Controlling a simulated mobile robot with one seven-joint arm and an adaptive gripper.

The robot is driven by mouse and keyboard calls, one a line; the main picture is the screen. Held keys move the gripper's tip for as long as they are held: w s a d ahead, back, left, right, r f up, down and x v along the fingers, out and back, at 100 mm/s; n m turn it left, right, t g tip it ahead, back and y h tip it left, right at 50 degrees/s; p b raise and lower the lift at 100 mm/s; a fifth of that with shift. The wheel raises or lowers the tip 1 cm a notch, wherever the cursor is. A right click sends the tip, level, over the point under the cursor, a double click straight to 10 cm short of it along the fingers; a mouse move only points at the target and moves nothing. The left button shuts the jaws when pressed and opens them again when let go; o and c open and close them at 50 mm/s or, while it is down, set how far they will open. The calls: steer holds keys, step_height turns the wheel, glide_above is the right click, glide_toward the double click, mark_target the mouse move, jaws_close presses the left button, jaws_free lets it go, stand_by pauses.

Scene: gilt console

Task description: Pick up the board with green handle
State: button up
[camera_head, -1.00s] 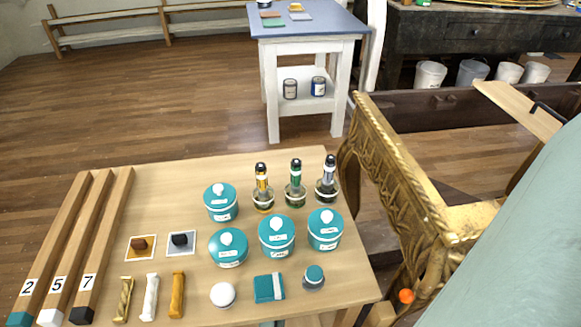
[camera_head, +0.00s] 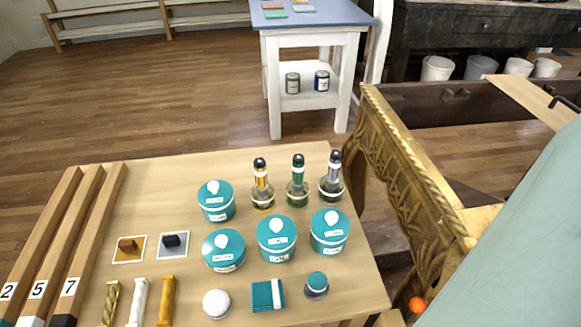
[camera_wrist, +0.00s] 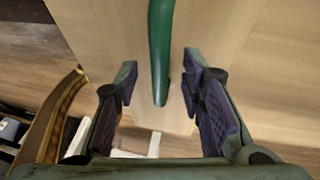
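In the wrist view a pale wooden board fills the upper part (camera_wrist: 240,45). A green handle (camera_wrist: 161,50) stands out from it at the top centre, with its end pointing down the picture. My gripper (camera_wrist: 160,68) is open, with one dark finger on each side of the handle. Gaps show between both fingers and the handle, so I see no grip. In the head view my gripper is not seen. A pale wooden board with a dark bar-like handle (camera_head: 525,98) shows at the right edge; I cannot tell its handle's colour as green there.
A wooden table (camera_head: 140,205) carries teal lidded jars (camera_head: 277,240), stoppered bottles (camera_head: 297,185) and numbered wooden bars (camera_head: 70,240). A carved gilt console (camera_head: 400,165) stands to its right. A blue-topped white stand (camera_head: 320,20) is behind. Open floor (camera_head: 150,100) lies at left.

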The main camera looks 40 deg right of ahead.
steer(key=shift+f, duration=0.25)
stand_by(0.3)
steer(key=shift+c, duration=0.2)
jaws_close()
stand_by(0.9)
